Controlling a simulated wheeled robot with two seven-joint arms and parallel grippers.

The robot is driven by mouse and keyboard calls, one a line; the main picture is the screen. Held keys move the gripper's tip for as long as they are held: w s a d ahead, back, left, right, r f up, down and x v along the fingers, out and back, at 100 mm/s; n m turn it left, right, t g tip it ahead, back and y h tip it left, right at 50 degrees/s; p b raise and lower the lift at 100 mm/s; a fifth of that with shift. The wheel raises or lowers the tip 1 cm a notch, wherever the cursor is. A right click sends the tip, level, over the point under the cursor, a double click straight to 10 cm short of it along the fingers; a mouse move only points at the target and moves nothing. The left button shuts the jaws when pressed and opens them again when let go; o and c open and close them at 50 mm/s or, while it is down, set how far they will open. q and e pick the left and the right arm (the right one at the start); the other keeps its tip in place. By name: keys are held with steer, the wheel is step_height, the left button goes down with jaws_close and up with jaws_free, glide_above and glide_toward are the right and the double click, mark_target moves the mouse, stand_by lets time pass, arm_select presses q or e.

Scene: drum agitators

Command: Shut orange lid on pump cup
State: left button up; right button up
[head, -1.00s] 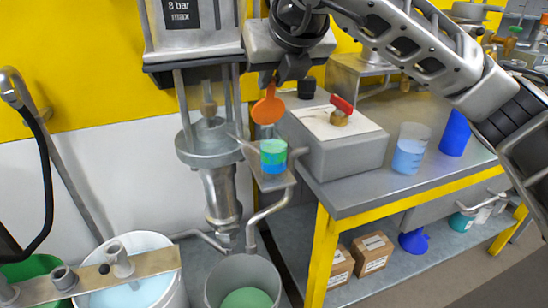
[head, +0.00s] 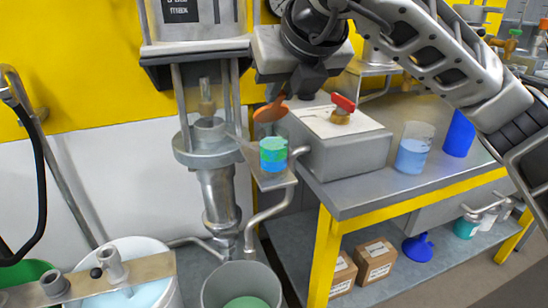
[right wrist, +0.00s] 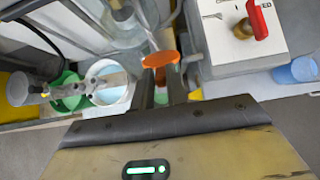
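The pump cup (head: 273,154), banded green and blue, stands on a small metal bracket right of the pump. The orange lid (head: 270,112) is above it, tilted and raised clear of the rim. My right gripper (head: 284,93) is at the lid's upper right side and appears to touch it. My left gripper is not in view.
A grey box with a red-handled valve (head: 342,108) sits on the bench right of the cup. A beaker of blue liquid (head: 413,150) and a blue cup (head: 458,134) stand further right. The metal pump (head: 212,150) is close on the left. A grey bucket (head: 212,290) stands below.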

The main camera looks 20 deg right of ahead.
steer(key=shift+s+f+b, duration=0.3)
steer(key=shift+s+f, duration=0.05)
steer(key=shift+f, duration=0.25)
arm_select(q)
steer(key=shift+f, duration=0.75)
arm_select(e)
steer(key=shift+s, duration=0.15)
